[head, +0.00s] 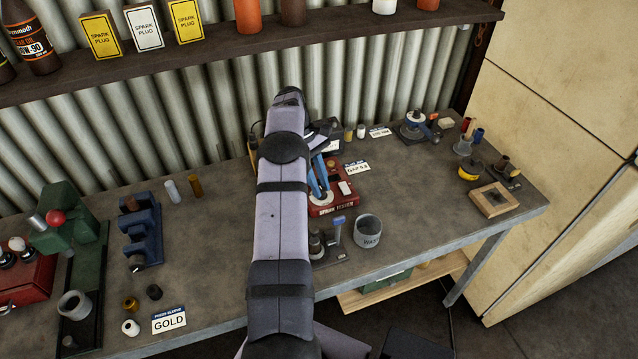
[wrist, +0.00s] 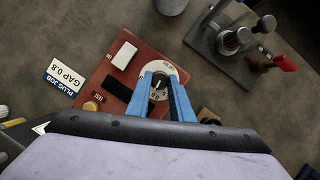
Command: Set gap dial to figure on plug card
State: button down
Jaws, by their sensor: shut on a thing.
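The gap dial (wrist: 158,68) is a white disc with black figures and a dark knob in its middle, on a red box (wrist: 100,66). The red box also shows in the head view (head: 322,211). The plug card (wrist: 65,77) lies beside the box and reads "PLUG JOB GAP 0.8"; it also shows in the head view (head: 357,168). My gripper (wrist: 161,84), with blue fingers, is shut on the dial's knob from above. The fingers hide part of the dial, and I cannot tell which figure the pointer is on.
The box also bears a white block (wrist: 124,55) and an orange-brown button (wrist: 92,106). A grey fixture with a red-handled lever (wrist: 284,63) stands to the right in the wrist view. A grey cup (head: 368,231) stands near the bench's front edge. A "GOLD" card (head: 169,320) lies at left.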

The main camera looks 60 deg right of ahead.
jog(key=shift+d+m+t+y, duration=0.1)
jog(key=shift+m+t+y, duration=0.3)
jog(key=shift+m, duration=1)
jog(key=shift+s+m+y, duration=0.1)
jog(key=shift+m+y, duration=0.2)
jog(key=shift+m, duration=0.5)
jog(key=c, duration=1.6)
grip_release()
jog(key=shift+o, duration=0.2)
jog(key=shift+n, duration=0.4)
